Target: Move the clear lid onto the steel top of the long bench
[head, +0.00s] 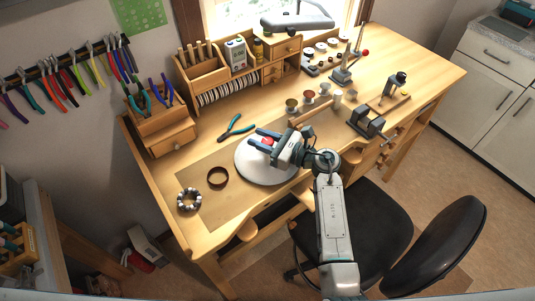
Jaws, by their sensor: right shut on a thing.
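The lid (262,172) shows as a pale, whitish round disc over the near middle of the wooden workbench, with a red knob (267,141) at its far side. My right gripper (262,141) has its blue fingers on either side of the red knob and is shut on it. The wrist hides the lid's right edge. I cannot tell whether the lid touches the bench or hangs just above it. No steel top of a long bench can be made out. My left gripper is not in view.
Teal pliers (236,126), a dark ring (217,177) and a beaded bracelet (189,199) lie left of the lid. Small cups (309,97) and a vise (366,122) stand to the right. A black chair (360,225) is at the front. A pale cabinet (492,75) stands far right.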

